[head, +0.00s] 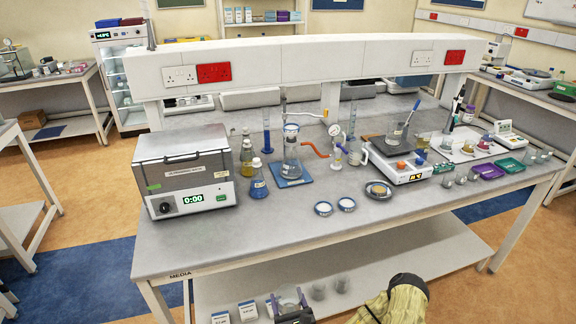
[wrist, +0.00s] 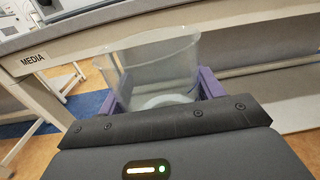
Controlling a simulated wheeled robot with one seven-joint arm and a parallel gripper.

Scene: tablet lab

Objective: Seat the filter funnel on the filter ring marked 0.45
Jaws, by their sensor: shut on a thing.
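My gripper (head: 290,306) is low in front of the bench at the bottom of the head view. It is shut on a clear cup-shaped funnel (wrist: 160,62). In the wrist view the funnel stands between the purple fingers, with a pale round base low inside it. Two small round white-topped pieces, one at left (head: 323,209) and one at right (head: 346,203), lie near the bench's front edge; they may be filter rings, but I cannot read any marking on them. My gripper is below and in front of them.
On the bench (head: 240,240), a glass flask (head: 291,160) stands on a blue mat, with an orange hose beside it. A metal-lidded bath (head: 185,170) is at left, a balance (head: 400,168) at right. A lower shelf (head: 420,250) holds small boxes (head: 247,311) and jars. The bench's front strip is clear.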

